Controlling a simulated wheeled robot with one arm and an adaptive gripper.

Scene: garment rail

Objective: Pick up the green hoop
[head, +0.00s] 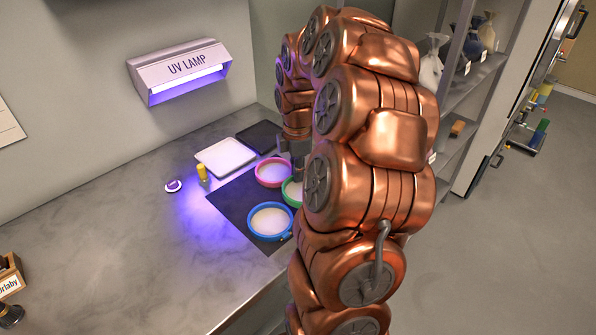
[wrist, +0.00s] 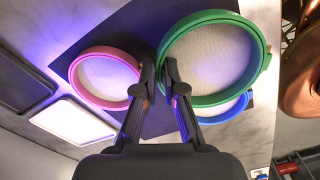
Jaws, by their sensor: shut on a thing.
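The green hoop (wrist: 258,45) is a round ring with pale fabric across it. In the wrist view it looks large and overlaps the blue hoop (wrist: 226,116). My gripper (wrist: 160,68) is shut on the left rim of the green hoop. In the head view the green hoop (head: 290,198) is partly hidden behind my arm, and my gripper shows only as a small dark part above it. I cannot tell how far the hoop is off the mat.
The pink hoop (head: 272,185) lies left of the green one on the dark mat (head: 232,205). A white tray (head: 225,157), a black tray (head: 260,137) and a yellow-topped bottle (head: 202,172) stand nearby. The UV lamp (head: 180,70) is on the wall.

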